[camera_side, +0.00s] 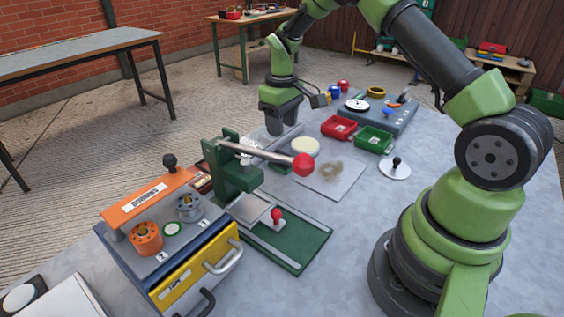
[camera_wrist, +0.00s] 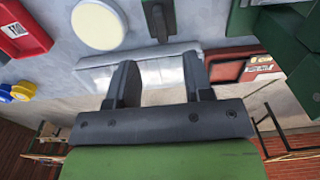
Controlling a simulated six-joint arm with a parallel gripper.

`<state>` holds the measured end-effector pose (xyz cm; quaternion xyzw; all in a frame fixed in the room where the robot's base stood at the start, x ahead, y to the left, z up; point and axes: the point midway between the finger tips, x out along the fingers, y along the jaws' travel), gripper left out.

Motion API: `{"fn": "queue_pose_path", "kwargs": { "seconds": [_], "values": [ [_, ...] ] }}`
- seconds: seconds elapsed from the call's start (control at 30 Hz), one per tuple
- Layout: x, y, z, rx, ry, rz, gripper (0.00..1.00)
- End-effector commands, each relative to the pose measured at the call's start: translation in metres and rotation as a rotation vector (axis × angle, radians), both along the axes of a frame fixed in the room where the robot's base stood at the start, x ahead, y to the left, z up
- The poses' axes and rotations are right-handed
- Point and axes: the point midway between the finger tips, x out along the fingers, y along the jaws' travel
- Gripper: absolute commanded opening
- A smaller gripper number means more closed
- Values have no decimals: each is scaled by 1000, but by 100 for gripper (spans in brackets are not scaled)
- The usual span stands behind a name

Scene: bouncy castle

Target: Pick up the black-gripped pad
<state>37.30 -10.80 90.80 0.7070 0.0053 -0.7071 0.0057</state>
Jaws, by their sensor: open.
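A round white pad with an upright black grip (camera_side: 395,169) stands on the table at the right in the side view, in front of my arm's base. I cannot make it out in the wrist view. My gripper (camera_side: 282,128) is well to the left of it, pointing down behind the press lever. In the wrist view my gripper (camera_wrist: 158,65) has its two fingers apart, with a pale, shiny tray (camera_wrist: 95,75) beyond them. Nothing is visibly held. A dark-handled thing (camera_wrist: 158,20) shows beyond the tray; I cannot tell what it is.
A green press (camera_side: 235,170) with a red-balled lever stands near my gripper. A cream disc (camera_side: 305,147) and a stained sheet (camera_side: 330,178) lie nearer.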

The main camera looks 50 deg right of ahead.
Motion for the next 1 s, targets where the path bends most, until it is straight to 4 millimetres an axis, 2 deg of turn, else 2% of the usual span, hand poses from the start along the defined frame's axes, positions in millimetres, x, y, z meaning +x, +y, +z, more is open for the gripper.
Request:
{"fn": "queue_pose_path", "kwargs": {
  "seconds": [0.1, 0.37, 0.6, 0.7, 0.93, 0.97, 1.0],
  "values": [
    [-1, 0, -20, 1, 5, 1, 47],
    [-1, 1, -44, 1, 3, -1, 47],
    [-2, 2, -80, 1, 3, -2, 47],
    [-1, 1, -88, -1, 1, -2, 47],
    [-1, 1, -89, -2, -1, -2, 47],
    [-1, 1, -89, -2, -1, -2, 44],
    [-1, 1, -89, -2, -1, -2, 35]
  ]
}}
